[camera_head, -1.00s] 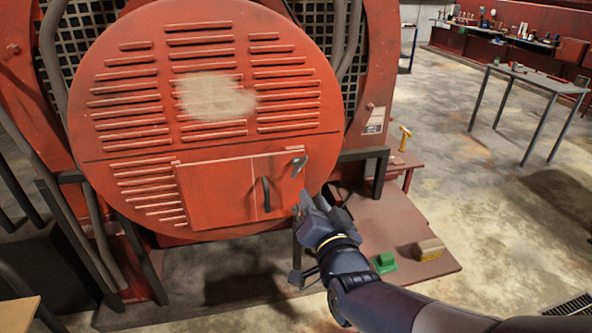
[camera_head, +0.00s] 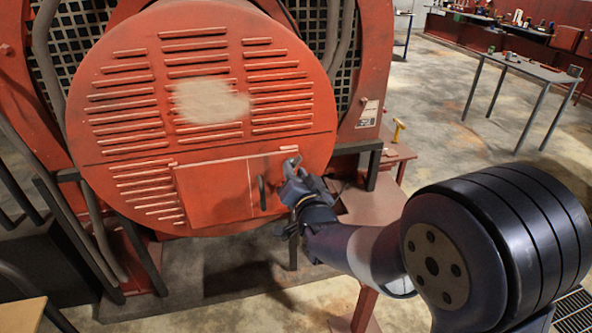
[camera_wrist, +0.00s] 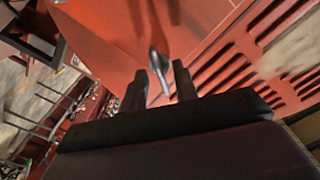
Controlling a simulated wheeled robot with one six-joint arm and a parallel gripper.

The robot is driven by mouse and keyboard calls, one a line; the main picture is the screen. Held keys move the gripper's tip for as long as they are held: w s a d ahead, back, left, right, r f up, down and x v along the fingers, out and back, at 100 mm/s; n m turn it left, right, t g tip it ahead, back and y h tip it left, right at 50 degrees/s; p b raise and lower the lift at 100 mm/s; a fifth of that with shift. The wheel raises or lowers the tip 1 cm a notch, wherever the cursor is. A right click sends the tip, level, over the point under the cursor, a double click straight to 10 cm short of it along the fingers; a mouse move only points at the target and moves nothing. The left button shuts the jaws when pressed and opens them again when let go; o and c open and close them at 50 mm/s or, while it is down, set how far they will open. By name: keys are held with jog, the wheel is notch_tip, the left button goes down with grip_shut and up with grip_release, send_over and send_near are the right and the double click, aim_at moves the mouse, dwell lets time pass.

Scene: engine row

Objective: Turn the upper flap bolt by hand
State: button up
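The flap (camera_head: 212,192) is a red rectangular panel low on the round louvred cover and looks closed. It has a dark curved handle (camera_head: 262,193). The upper flap bolt (camera_wrist: 158,72) is a small grey lever at the flap's upper right; in the wrist view it reaches into the gap between my fingertips. My gripper (camera_wrist: 160,85) is open, one finger on each side of the bolt. I cannot tell whether either finger touches it. In the head view my gripper (camera_head: 292,170) is at the flap's upper right corner and largely covers the bolt.
The round red cover (camera_head: 205,70) with louvres fills the left. A low reddish bench (camera_head: 372,205) with a yellow-topped tool (camera_head: 398,130) stands right of it, partly behind my arm. A grey table (camera_head: 530,67) stands further back on open concrete floor.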

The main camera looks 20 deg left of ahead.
jog(key=shift+c, duration=0.5)
grip_shut()
jog(key=shift+f+b, duration=0.15)
jog(key=shift+b, duration=0.3)
jog(key=shift+n+b, duration=3.4)
jog(key=shift+b, duration=0.75)
jog(key=shift+r, duration=0.2)
jog(key=shift+o, duration=0.5)
grip_release()
jog(key=shift+f, duration=0.1)
